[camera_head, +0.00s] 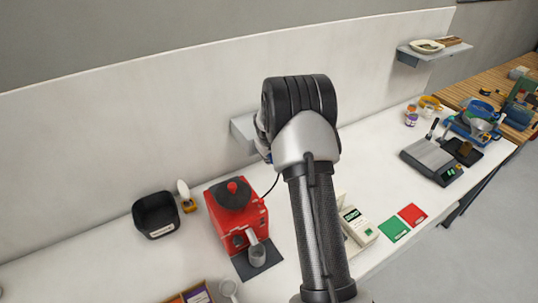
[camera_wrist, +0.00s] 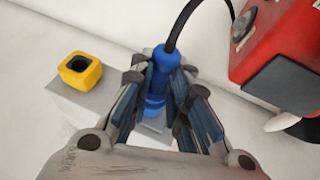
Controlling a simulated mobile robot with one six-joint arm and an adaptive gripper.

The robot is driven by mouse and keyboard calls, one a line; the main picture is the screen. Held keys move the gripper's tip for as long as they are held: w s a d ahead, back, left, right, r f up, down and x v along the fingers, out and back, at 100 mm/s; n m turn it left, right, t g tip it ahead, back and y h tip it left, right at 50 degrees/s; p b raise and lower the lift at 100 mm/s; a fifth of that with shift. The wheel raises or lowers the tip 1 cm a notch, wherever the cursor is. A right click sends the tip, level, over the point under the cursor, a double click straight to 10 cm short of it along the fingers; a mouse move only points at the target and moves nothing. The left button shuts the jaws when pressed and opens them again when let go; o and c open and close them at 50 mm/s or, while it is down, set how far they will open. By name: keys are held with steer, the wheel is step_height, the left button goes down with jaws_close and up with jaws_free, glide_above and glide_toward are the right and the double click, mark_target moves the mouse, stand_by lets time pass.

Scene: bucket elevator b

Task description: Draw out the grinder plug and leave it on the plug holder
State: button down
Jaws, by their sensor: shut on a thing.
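The blue grinder plug (camera_wrist: 158,80) stands between the fingers of my gripper (camera_wrist: 163,76) in the wrist view. The gripper is shut on it. A black cable (camera_wrist: 188,14) runs up from the plug's top. The plug is over the right part of a pale grey block (camera_wrist: 84,113); I cannot tell whether its lower end is seated there. A yellow square holder with a dark opening (camera_wrist: 80,70) sits on the block, left of the plug, and looks empty. The red grinder (camera_head: 226,210) also shows in the wrist view (camera_wrist: 282,50). My arm hides the gripper in the head view.
The grey wall block (camera_head: 241,132) shows partly behind my arm. On the white counter are a black bin (camera_head: 156,214), a metal cup (camera_head: 257,254) by the grinder, green (camera_head: 394,229) and red (camera_head: 412,215) cards, and a black scale (camera_head: 432,160). A wall shelf (camera_head: 432,52) is at upper right.

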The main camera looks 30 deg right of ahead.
steer(key=shift+s, duration=0.2)
steer(key=shift+s+a+b, duration=0.15)
steer(key=shift+s+b, duration=0.55)
steer(key=shift+s, duration=1.4)
steer(key=shift+s, duration=0.1)
steer(key=shift+s+a+b, duration=0.1)
steer(key=shift+s+b, duration=0.35)
steer(key=shift+s, duration=1.45)
